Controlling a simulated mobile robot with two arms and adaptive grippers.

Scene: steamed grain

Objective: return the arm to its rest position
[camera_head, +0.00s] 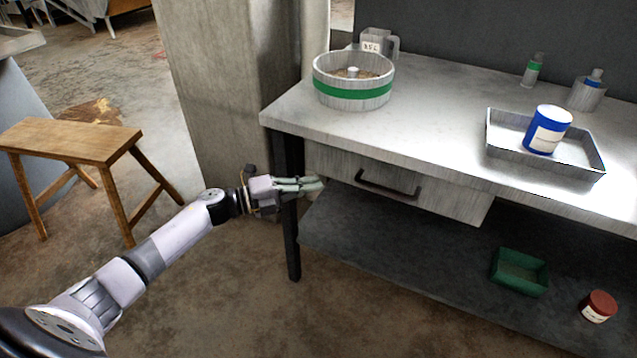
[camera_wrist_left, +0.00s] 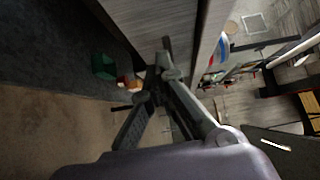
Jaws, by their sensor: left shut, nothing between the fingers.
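My left arm reaches in from the left in the head view. Its gripper (camera_head: 298,184) is shut and empty, close to the table leg at the left end of the drawer front. I cannot tell whether it touches the table. In the left wrist view the fingers of the left gripper (camera_wrist_left: 160,75) come together in front of the drawer (camera_wrist_left: 145,25). The drawer (camera_head: 435,196) with its dark handle (camera_head: 388,185) sits under the worktop. My right gripper is not in view.
On the table (camera_head: 430,120) stand a round steamer with a green band (camera_head: 352,92), a jug (camera_head: 378,42), bottles, and a metal tray (camera_head: 500,158) holding a blue-and-white can (camera_head: 547,130). A green box (camera_head: 519,272) and red jar (camera_head: 599,306) are lower down. A wooden stool (camera_head: 75,140) stands left.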

